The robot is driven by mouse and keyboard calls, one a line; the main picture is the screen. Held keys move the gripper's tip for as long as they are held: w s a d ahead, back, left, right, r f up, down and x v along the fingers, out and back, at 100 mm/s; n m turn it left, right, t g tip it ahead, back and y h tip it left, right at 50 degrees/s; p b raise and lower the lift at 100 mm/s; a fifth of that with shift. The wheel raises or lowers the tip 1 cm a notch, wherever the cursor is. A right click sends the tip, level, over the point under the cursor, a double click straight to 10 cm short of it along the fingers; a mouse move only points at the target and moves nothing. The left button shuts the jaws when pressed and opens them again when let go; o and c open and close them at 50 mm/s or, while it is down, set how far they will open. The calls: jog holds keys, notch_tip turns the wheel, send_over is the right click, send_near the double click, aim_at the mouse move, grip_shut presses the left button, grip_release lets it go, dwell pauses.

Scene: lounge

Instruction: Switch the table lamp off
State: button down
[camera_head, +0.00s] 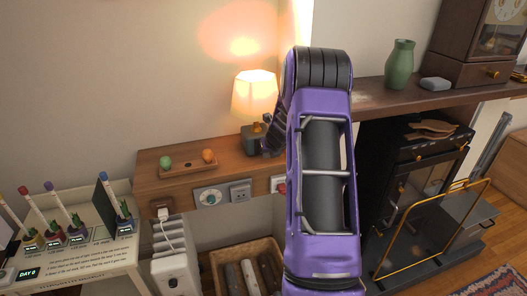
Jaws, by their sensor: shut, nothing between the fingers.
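The table lamp (254,98) stands at the right part of a wooden shelf in the head view. Its shade glows warm and throws a bright patch on the wall above. Its dark base (253,137) shows below the shade. My purple arm reaches up from the bottom of the view and passes just right of the lamp. The end of my gripper (268,146) shows small and dark beside the right of the lamp base, partly hidden by my arm. It is shut and empty. I cannot tell whether it touches the base.
The wooden shelf (160,184) bears a small tray (187,166) with a green and an orange object. A planter display (85,235) stands at left. A mantel (460,92) with a green vase (399,66) and a stove (415,165) are at right.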

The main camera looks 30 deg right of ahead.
jog(key=shift+w+d+f+p, duration=0.1)
jog(key=shift+w+d+f, duration=0.1)
jog(key=shift+w, duration=0.5)
jog(key=shift+w+d+f+p, duration=0.1)
jog(key=shift+w+d+f, duration=0.05)
jog(key=shift+w, duration=0.55)
jog(key=shift+w+d+f+p, duration=0.1)
jog(key=shift+w+d+f, duration=0.1)
jog(key=shift+w, duration=0.5)
jog(key=shift+w+p, duration=0.2)
jog(key=shift+p, duration=0.15)
jog(key=shift+w+f, duration=0.1)
jog(key=shift+f, duration=0.3)
jog(key=shift+p, duration=0.3)
jog(key=shift+r+p, duration=0.75)
jog(key=shift+r, duration=0.15)
jog(key=shift+f, duration=0.1)
